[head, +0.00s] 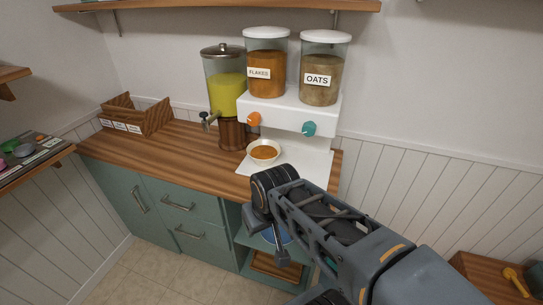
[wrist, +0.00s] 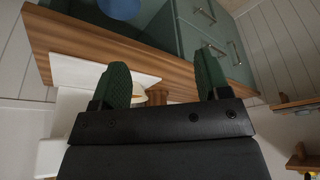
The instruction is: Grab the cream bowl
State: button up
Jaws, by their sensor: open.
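The cream bowl (head: 264,149) stands upright on the white base of the cereal dispenser and holds orange-brown flakes. In the wrist view a small part of the cream bowl (wrist: 140,99) shows beside the left finger, which hides some of it. My gripper (wrist: 162,72) has its two green fingers spread wide with nothing between them. It is apart from the bowl. In the head view my arm reaches in from the lower right and ends near the front of the counter, below the bowl; the fingers are not clear there.
The white dispenser (head: 288,108) with flakes and oats jars stands behind the bowl. A drink dispenser (head: 225,90) with yellow liquid stands to its left. A wooden box (head: 135,115) sits further left. A blue bowl (wrist: 118,8) is on the open shelf below the counter.

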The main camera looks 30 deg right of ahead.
aim_at(264, 153)
jog(key=u, duration=1.3)
jog(key=i, duration=2.2)
jog(key=z, duration=3.6)
